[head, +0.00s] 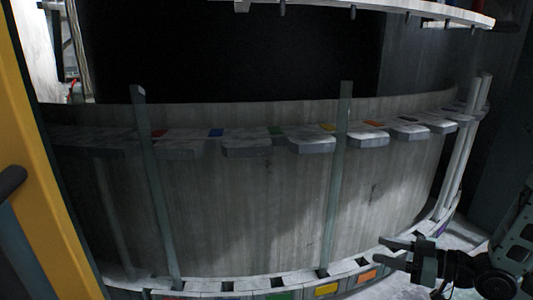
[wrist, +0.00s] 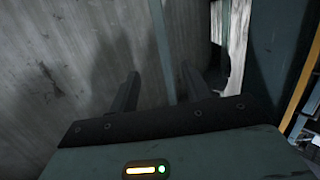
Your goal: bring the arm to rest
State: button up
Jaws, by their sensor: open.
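My gripper (head: 388,251) is at the lower right of the head view, at the end of my dark arm. Its two fingers point left and stand apart, with nothing between them. In the wrist view both fingers of my gripper (wrist: 160,88) show as dark shapes in front of a grey wall, with an empty gap between them. No held object shows in either view.
A curved grey wall (head: 250,220) carries a row of small shelves (head: 310,145) with coloured marks. Upright posts (head: 337,180) stand before it. A lower ledge (head: 230,285) with coloured tiles runs below, close to my gripper. A yellow frame (head: 45,150) stands at left.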

jog(key=a+r+g+h, duration=0.4)
jog(key=a+h, duration=0.4)
jog(key=a, duration=0.3)
jog(key=s+a+r+m+g+h, duration=0.1)
jog(key=s+a+r+g, duration=0.1)
jog(key=s, duration=0.6)
jog(key=s+a+r+m+g+h, duration=0.1)
jog(key=s+a+r+g, duration=0.1)
jog(key=s, duration=0.6)
jog(key=s+a+r+m+g+h, duration=0.1)
jog(key=s+a+r+g+h, duration=0.1)
jog(key=s, duration=0.6)
jog(key=shift+s+a+r, duration=0.3)
jog(key=shift+a+r, duration=0.3)
jog(key=shift+c, duration=1.3)
jog(key=shift+a, duration=0.15)
